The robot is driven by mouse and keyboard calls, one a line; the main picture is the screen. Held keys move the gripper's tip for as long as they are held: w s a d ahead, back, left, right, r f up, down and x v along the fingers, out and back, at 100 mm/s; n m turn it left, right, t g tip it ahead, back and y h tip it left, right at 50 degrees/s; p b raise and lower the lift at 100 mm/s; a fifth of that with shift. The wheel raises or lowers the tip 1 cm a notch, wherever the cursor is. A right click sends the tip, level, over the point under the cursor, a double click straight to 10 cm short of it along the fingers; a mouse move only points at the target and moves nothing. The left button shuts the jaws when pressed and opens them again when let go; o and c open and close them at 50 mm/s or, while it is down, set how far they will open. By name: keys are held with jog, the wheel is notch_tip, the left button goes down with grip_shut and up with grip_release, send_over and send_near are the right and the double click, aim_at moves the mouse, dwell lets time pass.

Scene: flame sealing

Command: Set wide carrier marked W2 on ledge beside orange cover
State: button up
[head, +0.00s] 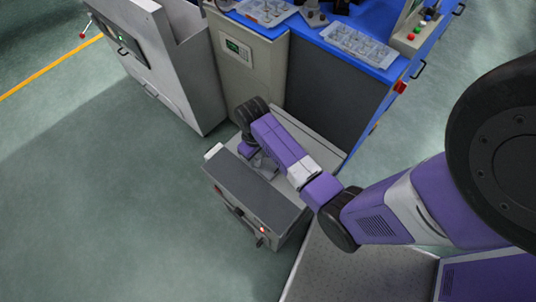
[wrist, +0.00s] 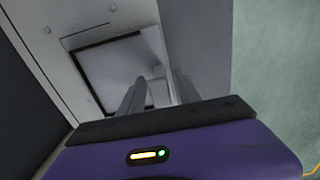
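My gripper (wrist: 157,84) points down at a low grey cabinet (head: 243,190) in the head view. In the wrist view its two fingers stand apart, with a pale surface between and beyond them and no clearly held object. They are over a dark-edged rectangular recess (wrist: 112,72) in the pale top. Contact at the fingertips is too small to tell. Two clear trays with small items, one at the back (head: 265,11) and one at the right (head: 357,45), sit on the blue bench. No W2 mark, ledge or orange cover can be made out.
The blue-topped bench (head: 325,36) stands behind the low cabinet, with a control box (head: 412,32) and a red button (head: 400,87) at its right. A pale machine (head: 165,62) stands at the back left. The green floor at left is clear.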

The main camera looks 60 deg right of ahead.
jog(key=shift+f, duration=0.25)
grip_shut()
jog(key=shift+r, duration=0.1)
dwell(1.2)
